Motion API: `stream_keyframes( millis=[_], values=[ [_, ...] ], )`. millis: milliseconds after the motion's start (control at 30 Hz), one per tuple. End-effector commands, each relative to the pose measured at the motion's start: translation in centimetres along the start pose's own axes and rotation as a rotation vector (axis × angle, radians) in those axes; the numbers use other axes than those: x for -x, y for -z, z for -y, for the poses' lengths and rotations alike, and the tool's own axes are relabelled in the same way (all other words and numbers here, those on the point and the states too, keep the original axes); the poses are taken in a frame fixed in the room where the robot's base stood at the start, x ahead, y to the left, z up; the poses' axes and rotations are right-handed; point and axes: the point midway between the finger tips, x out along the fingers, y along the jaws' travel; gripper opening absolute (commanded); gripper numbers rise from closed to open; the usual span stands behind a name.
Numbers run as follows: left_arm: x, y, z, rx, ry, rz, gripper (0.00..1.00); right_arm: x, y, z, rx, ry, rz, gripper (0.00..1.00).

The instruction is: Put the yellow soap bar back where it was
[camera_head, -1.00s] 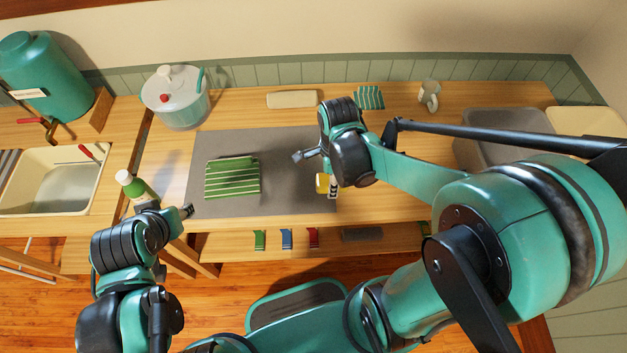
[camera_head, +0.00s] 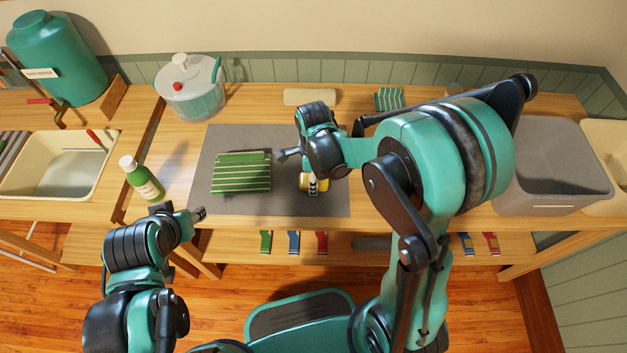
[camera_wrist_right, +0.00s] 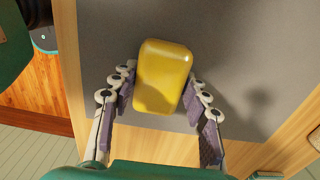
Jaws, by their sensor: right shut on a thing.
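The yellow soap bar (camera_head: 313,188) shows below my right gripper in the head view, over the right part of the grey mat (camera_head: 240,137). In the right wrist view, the soap bar (camera_wrist_right: 164,76) sits between the two fingers of my right gripper (camera_wrist_right: 160,88), which is shut on it. Whether the bar touches the mat is unclear. My left gripper (camera_head: 182,212) is empty at the counter's front edge, near the green bottle, with its fingertips apart.
A green striped cloth (camera_head: 241,173) lies on the mat, left of the soap. A green bottle (camera_head: 142,180), a salad spinner (camera_head: 190,88), a beige block (camera_head: 309,97) and a small striped cloth (camera_head: 389,99) stand or lie around. A grey bin (camera_head: 545,165) is at the right.

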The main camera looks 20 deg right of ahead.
Motion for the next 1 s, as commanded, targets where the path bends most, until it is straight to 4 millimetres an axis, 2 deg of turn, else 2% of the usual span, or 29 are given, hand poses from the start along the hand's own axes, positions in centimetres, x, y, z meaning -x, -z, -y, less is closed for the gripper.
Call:
stream_keyframes(
  millis=[167, 433, 467, 500, 533, 567, 1000],
  values=[
    [0.1, 0.1, 0.0, 0.0, 0.0, 0.0, 0.4, 0.1, 0.0, 0.0, 0.0, 0.0, 0.0, 0.14],
    [-0.6, -0.4, 0.0, 0.0, 0.0, 0.0, 0.4, -0.9, 0.0, 0.0, 0.0, 0.0, 0.0, 0.15],
    [-0.7, -0.5, 0.0, 0.0, 0.0, 0.0, 0.4, -1.0, 0.0, -0.1, 0.0, 0.0, 0.0, 0.1],
    [-0.6, -0.4, 0.0, 0.0, 0.0, 0.0, 0.4, -0.9, 0.0, -0.1, 0.0, -0.001, 0.0, 0.55],
    [-0.6, -0.4, 0.0, 0.0, 0.0, 0.0, 0.4, -0.9, 0.0, -0.1, 0.0, -0.001, 0.0, 0.63],
    [-0.6, -0.4, 0.0, 0.0, 0.0, 0.0, 0.4, -0.9, 0.0, -0.1, 0.0, -0.001, 0.0, 0.66],
    [-0.6, -0.4, 0.0, 0.0, 0.0, 0.0, 0.4, -0.8, 0.0, 0.0, 0.0, 0.0, 0.0, 0.66]
  ],
)
